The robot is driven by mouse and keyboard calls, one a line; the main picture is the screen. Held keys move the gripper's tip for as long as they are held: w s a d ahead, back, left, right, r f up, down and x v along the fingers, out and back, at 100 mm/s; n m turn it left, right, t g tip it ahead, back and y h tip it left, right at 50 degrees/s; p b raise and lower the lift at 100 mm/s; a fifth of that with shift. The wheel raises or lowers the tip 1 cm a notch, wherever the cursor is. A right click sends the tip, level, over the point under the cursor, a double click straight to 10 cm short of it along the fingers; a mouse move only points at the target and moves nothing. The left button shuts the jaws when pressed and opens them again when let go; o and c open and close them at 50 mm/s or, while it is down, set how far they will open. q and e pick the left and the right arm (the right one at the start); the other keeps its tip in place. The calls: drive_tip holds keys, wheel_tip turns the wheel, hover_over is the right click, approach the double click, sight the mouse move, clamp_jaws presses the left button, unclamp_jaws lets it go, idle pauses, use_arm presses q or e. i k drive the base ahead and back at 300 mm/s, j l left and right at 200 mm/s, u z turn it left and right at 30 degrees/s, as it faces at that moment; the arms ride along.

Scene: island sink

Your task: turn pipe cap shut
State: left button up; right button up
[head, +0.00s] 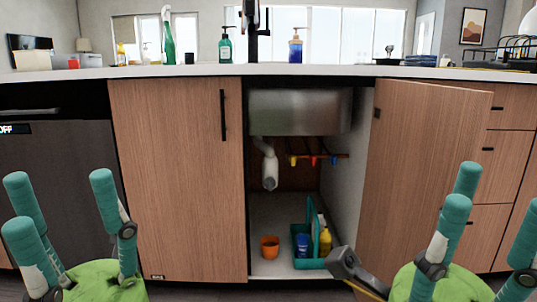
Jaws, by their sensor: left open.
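A white drain pipe (268,168) hangs below the steel sink basin (300,112) inside the open cabinet. Its lower end is thick and rounded; I cannot make out a separate cap or whether it is tight. My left gripper (64,200) is at the lower left, in front of the dark dishwasher, with its teal fingers spread and empty. My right gripper (495,195) is at the lower right, in front of the open door and drawers, with its fingers apart. Both are well away from the pipe.
The right cabinet door (422,160) stands open; the left door (175,180) is shut. Yellow, red and blue valves (313,161) sit right of the pipe. An orange cup (270,247) and a teal caddy (310,263) stand below. A grey tool (345,263) lies near my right gripper.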

sight(270, 183)
drive_tip(key=i+z, duration=0.2)
drive_tip(key=i, duration=0.35)
drive_tip(key=i+j+z, duration=0.15)
drive_tip(key=i, duration=0.45)
drive_tip(key=i+j+z, duration=0.2)
drive_tip(key=i, duration=0.35)
